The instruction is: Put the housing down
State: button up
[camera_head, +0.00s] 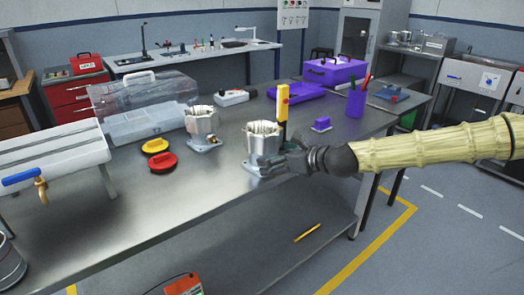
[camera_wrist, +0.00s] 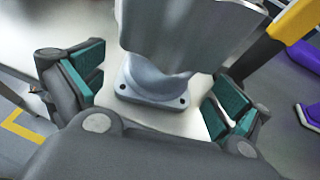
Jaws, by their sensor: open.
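A grey machined housing (camera_head: 262,140) with a flared top and a square flange with holes stands upright on the metal table (camera_head: 225,175). In the wrist view the same housing (camera_wrist: 165,75) sits between the spread finger pads, with gaps visible on both sides near its base. My gripper (camera_head: 287,164) is open, low at the housing's right front side in the head view; it also shows in the wrist view (camera_wrist: 155,100). A second, similar housing (camera_head: 201,122) stands on the table to the left. Part of the near housing's base is hidden by my gripper in the head view.
A yellow upright tool (camera_head: 282,103) stands close behind the housing. Red (camera_head: 163,163) and yellow (camera_head: 155,145) discs lie to the left, near a clear case (camera_head: 145,108). A purple pen cup (camera_head: 356,102) stands to the right. The table's front strip is clear.

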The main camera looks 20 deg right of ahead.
jog(key=shift+x, duration=2.3)
jog(key=shift+w+d+r, duration=0.1)
jog(key=shift+w+r, duration=0.05)
jog(key=c, duration=1.6)
jog(key=shift+r, duration=0.15)
